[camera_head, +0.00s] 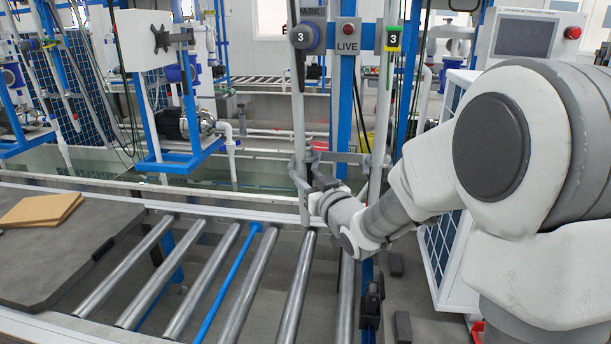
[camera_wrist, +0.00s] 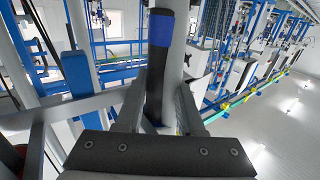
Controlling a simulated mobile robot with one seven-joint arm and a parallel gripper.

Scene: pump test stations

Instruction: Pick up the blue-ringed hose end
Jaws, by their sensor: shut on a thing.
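The blue-ringed hose end (camera_wrist: 160,75) is a black, upright cylinder with a blue band (camera_wrist: 161,28) near its top in the wrist view. My gripper (camera_wrist: 160,95) has one finger on each side of it and is shut on it, below the blue band. In the head view my gripper (camera_head: 309,168) is at the blue stand, beside the grey upright pipes under the PARK and LIVE signs. There the hose end is small and cannot be clearly told from the pipes and gripper.
The PARK post has a round grey-and-blue fitting marked 3 (camera_head: 305,37); the LIVE sign (camera_head: 347,38) and a green-yellow tag (camera_head: 393,38) are to its right. A roller conveyor (camera_head: 215,275) lies in front. A white cabinet (camera_head: 443,255) stands close right.

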